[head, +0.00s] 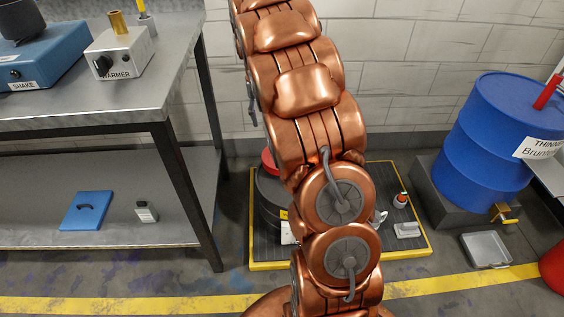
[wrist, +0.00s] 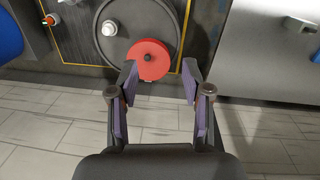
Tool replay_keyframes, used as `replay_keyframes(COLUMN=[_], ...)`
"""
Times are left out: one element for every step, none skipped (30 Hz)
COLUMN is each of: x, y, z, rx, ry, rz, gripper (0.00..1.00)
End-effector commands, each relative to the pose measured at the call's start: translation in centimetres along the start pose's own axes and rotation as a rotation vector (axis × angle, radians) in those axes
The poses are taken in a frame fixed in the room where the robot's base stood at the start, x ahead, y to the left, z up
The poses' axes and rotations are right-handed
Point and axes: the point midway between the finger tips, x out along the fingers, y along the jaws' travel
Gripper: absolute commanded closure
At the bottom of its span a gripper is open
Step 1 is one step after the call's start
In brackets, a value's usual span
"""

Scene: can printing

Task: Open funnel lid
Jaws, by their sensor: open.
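The red funnel lid (wrist: 140,68), a round disc with a dark knob at its centre, lies on the dark round drum top (wrist: 112,38) in the wrist view. My gripper (wrist: 160,80) is open with nothing between its fingers. The left fingertip overlaps the disc's lower edge in the picture; I cannot tell whether they touch. In the head view, a sliver of the red lid (head: 268,160) and part of the black drum (head: 268,190) show left of my copper arm. The arm hides the rest, and my gripper is not visible there.
The drum stands on a yellow-edged dark platform (head: 408,228). A blue thinner barrel (head: 485,140) stands to the right, and a metal table (head: 95,108) to the left. A white cap (wrist: 109,28) sits on the drum top.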

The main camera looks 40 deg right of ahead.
Motion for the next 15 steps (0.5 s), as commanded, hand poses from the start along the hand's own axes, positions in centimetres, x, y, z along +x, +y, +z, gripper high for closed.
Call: replay_keyframes(x=[2.6,3.4,4.6,5.5,6.4,7.5,8.5,9.5,10.7,11.5,12.5,13.9,14.8,15.5,16.6], y=[0.4,0.6,1.0,1.2,1.4,1.8,2.0,2.3,2.7,2.9,3.2,3.5,3.7,4.0,4.2], z=[-1.5,-2.2,-3.1,-3.9,-4.6,-5.5,-6.2,-6.8,-7.7,-8.4,-9.0,-9.7,-10.3,-10.9,-11.6], rx=[0.012,0.017,0.025,0.03,0.034,0.042,0.047,0.052,0.058,0.063,0.068,0.074,0.078,0.082,0.087], ry=[0.001,0.004,0.004,0.004,0.007,0.011,0.012,0.011,0.016,0.019,0.02,0.019,0.022,0.026,0.028], rz=[-0.003,-0.004,-0.006,-0.008,-0.01,-0.013,-0.016,-0.019,-0.024,-0.028,-0.031,-0.037,-0.041,-0.045,-0.05], gripper=[0.51,0.51,0.51,0.51,0.51,0.51,0.51,0.51,0.51,0.51,0.51,0.51,0.51,0.51,0.51])
